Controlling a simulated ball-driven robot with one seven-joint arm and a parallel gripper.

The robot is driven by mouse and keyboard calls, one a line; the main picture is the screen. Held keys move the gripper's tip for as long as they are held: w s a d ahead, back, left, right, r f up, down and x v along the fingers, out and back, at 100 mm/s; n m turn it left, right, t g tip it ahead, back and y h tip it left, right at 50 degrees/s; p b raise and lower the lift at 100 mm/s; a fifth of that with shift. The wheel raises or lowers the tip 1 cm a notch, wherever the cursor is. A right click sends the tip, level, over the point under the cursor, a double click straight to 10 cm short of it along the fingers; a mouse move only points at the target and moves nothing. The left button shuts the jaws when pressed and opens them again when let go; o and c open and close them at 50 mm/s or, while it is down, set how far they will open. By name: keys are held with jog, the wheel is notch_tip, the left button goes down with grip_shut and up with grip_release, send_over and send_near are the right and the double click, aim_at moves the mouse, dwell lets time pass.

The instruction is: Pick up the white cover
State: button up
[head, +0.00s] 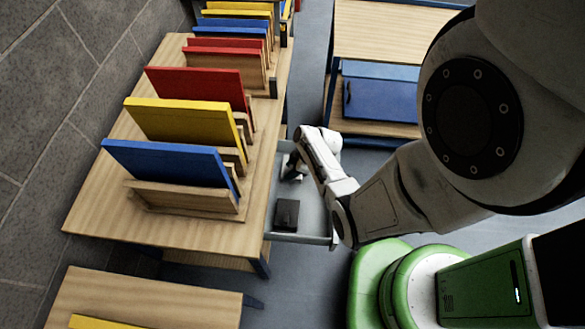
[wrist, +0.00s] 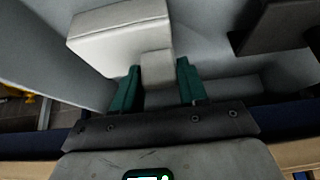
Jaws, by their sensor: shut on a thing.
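The white cover (wrist: 115,35) is a pale block with a small tab, seen at the top left of the wrist view. The two green fingers of my gripper (wrist: 157,82) stand on either side of the tab and are shut on it. In the head view my gripper (head: 294,174) reaches down into an open grey drawer (head: 318,216). The cover is mostly hidden there by my gripper and wrist.
A dark box (head: 286,214) lies in the drawer's near part; it also shows at the upper right of the wrist view (wrist: 272,25). The drawer sits under a wooden table (head: 90,205) with blue, yellow and red panels in wooden stands. A blue cabinet (head: 380,98) stands beyond.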

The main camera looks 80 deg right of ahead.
jog(key=c, duration=0.3)
jog(key=shift+r, duration=0.15)
jog(key=shift+c, duration=0.2)
